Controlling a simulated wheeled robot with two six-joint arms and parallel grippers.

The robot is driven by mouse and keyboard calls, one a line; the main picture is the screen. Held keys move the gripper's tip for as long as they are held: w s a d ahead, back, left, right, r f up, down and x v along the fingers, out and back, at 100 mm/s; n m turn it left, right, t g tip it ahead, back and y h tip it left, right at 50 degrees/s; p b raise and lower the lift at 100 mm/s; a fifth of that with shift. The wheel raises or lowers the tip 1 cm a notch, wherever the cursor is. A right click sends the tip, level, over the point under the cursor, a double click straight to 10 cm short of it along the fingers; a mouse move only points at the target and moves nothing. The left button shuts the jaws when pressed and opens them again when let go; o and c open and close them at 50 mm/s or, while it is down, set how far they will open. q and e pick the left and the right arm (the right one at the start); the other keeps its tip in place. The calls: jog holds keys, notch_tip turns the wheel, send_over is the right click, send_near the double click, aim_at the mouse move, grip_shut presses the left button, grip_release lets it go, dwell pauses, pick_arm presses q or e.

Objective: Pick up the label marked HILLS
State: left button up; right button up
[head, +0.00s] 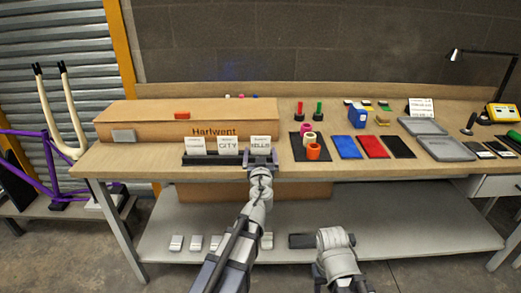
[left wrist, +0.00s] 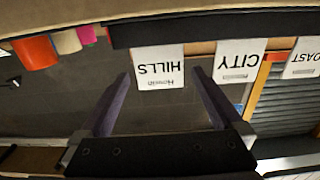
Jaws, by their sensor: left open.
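The white HILLS label (head: 261,141) stands at the right end of a dark rack (head: 212,160) near the table's front edge. My left gripper (head: 260,157) is open just in front of it. In the left wrist view the HILLS label (left wrist: 160,68) appears upside down, between the two spread fingers of the left gripper (left wrist: 161,76) and beyond their tips. No grip on it shows. My right gripper (head: 302,241) hangs low in front of the bench; its jaws cannot be made out.
The CITY label (head: 228,144) and another white label (head: 196,146) stand left of HILLS in the rack. A long cardboard box (head: 150,117) lies behind. Tape rolls (head: 313,152) sit on a dark mat to the right. Blue, red and black pieces lie beyond.

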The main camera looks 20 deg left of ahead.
aim_at(260, 146)
pick_arm(q)
jog(key=x, duration=0.5)
jog(key=shift+w+f, duration=0.1)
jog(key=shift+f, duration=0.15)
jog(key=c, duration=1)
jog(key=shift+r, duration=0.1)
jog(key=shift+c, duration=0.2)
notch_tip(260, 146, up, 10)
jog(key=p, duration=0.9)
jog(key=shift+p, duration=0.3)
